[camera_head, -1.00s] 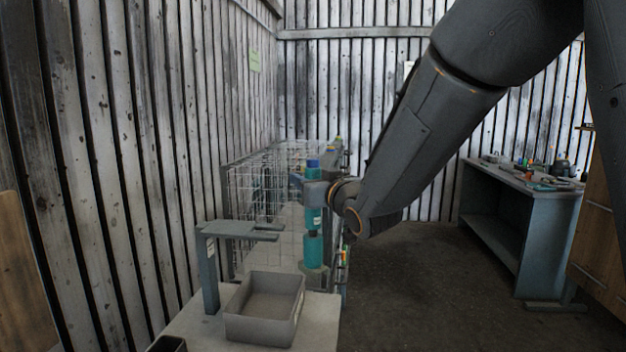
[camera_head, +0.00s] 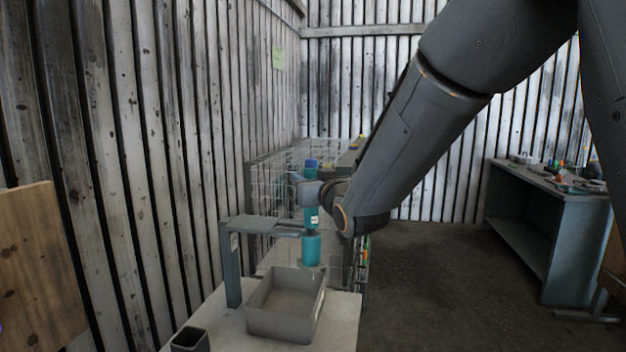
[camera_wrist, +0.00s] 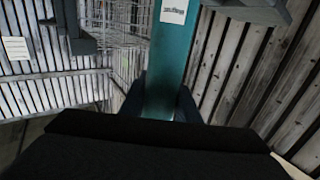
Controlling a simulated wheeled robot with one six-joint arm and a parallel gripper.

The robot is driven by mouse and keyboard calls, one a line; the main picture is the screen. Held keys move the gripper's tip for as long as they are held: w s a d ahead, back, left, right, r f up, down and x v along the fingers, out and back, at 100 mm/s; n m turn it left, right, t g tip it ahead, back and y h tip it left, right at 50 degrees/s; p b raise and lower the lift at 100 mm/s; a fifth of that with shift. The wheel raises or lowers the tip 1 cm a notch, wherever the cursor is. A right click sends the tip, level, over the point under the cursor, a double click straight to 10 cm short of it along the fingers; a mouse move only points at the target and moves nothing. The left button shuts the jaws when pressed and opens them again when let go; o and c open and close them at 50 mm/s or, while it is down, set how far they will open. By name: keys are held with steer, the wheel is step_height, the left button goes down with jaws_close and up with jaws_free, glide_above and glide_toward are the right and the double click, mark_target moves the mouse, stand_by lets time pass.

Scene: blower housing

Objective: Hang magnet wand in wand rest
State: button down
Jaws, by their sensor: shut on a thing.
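The magnet wand (camera_head: 312,248) is a teal upright cylinder with a blue top and a narrow neck. My gripper (camera_head: 310,194) is shut on its upper part and holds it upright. In the wrist view the teal wand (camera_wrist: 165,65) with a white label runs up from between my fingers (camera_wrist: 158,105). The wand rest (camera_head: 254,223) is a grey post with a flat arm reaching right over the table. In the head view the rest's prongs end at the wand's neck; whether the neck is between them or in front or behind, I cannot tell.
A grey open tray (camera_head: 287,318) stands on the pale table (camera_head: 338,330) below the wand. A small dark square cup (camera_head: 190,341) is at the front left. A wire cage (camera_head: 270,180) stands behind. A workbench (camera_head: 545,215) is at the right, with open floor between.

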steer(key=a, duration=0.5)
steer(key=shift+w+a+f, duration=0.15)
steer(key=shift+w+a, duration=0.25)
stand_by(0.3)
steer(key=c, duration=1.3)
jaws_free()
steer(key=shift+o, duration=0.2)
steer(key=shift+f, duration=0.1)
